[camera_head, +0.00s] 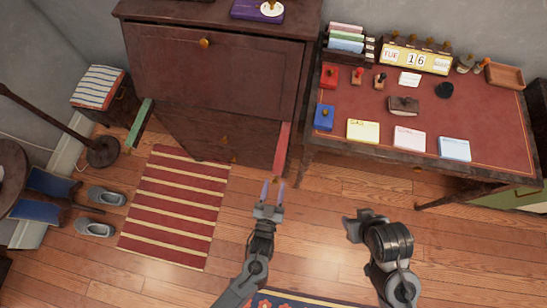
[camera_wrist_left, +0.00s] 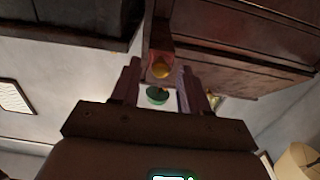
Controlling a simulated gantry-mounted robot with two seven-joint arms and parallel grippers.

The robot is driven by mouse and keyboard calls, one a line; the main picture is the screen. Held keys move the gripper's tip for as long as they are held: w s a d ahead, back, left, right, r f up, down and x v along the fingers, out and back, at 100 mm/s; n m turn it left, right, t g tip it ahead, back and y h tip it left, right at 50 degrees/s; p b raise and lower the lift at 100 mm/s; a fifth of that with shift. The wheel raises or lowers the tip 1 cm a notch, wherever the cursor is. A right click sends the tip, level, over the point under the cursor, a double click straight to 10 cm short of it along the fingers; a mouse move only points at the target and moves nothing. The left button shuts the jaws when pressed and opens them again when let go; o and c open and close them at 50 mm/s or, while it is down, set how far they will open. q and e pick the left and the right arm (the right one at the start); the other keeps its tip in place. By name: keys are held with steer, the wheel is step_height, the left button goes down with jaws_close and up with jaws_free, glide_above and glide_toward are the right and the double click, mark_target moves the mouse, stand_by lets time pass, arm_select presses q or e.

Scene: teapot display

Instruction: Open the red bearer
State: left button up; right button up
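The red bearer (camera_head: 282,148) shows as a narrow red strip at the right side of the dark wooden cabinet, below its front panel (camera_head: 220,75). In the head view my left gripper (camera_head: 273,190) is open just in front of the bearer's near end. In the left wrist view a yellow knob (camera_wrist_left: 161,70) on a reddish end face appears between the fingers of this gripper (camera_wrist_left: 158,90). The fingers are apart, and I cannot tell whether they touch the knob. My right gripper (camera_head: 358,226) is over the floor at the right; its finger opening cannot be made out.
A green bearer (camera_head: 140,122) shows at the cabinet's left side. The desk (camera_head: 460,110) on the right carries stamps, cards and a calendar. A striped rug (camera_head: 175,205) and slippers (camera_head: 95,228) lie at the left. The floor between the rug and desk is clear.

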arm_select(q)
steer(key=shift+s, duration=0.1)
steer(key=s+a+p, duration=0.1)
steer(key=s, duration=0.9)
steer(key=shift+s+a, duration=0.25)
steer(key=shift+a, duration=0.15)
